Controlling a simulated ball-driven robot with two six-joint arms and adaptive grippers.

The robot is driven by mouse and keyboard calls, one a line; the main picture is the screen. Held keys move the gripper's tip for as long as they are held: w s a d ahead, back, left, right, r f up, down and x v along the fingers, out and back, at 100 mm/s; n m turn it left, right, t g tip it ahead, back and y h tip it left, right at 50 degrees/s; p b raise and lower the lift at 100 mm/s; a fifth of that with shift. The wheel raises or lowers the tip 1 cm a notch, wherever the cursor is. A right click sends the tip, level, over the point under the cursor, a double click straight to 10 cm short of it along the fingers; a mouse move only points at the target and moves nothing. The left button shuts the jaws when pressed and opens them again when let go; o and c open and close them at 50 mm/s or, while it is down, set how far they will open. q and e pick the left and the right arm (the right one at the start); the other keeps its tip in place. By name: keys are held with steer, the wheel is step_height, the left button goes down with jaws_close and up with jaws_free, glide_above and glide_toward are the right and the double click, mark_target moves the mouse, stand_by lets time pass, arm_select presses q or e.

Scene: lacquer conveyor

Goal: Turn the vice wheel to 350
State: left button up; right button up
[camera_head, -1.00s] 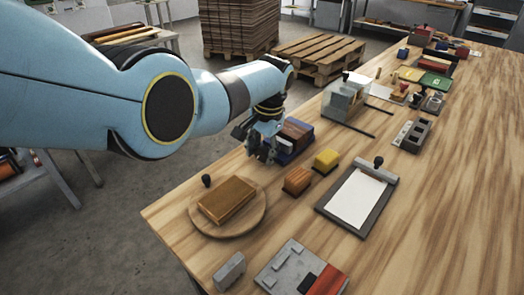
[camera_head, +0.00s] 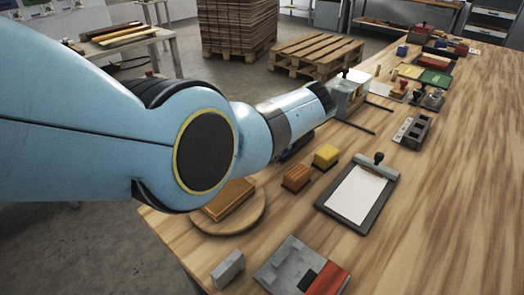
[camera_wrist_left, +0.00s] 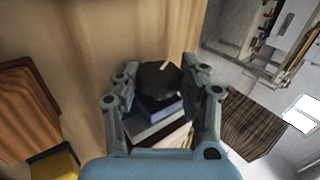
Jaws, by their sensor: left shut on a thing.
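In the left wrist view, a dark round wheel (camera_wrist_left: 160,76) with a short white mark sits between the two fingers of my left gripper (camera_wrist_left: 163,92). The gripper is shut on the wheel. Just below it, a blue part (camera_wrist_left: 158,104) and a light and dark-red stack (camera_wrist_left: 154,124) show between the fingers; I take these for the vice and what it holds. In the head view, only a blue edge (camera_head: 296,148) shows below my left forearm, which hides the gripper and wheel. The scale numbers cannot be read. My right gripper is not in view.
An orange-brown block (camera_head: 296,177) and a yellow block (camera_head: 326,156) stand close by on the wooden table (camera_head: 440,190). A clipboard (camera_head: 357,195) lies to the right. A round board (camera_head: 255,222) is partly under my arm.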

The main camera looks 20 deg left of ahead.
arm_select(q)
steer(key=o, duration=1.2)
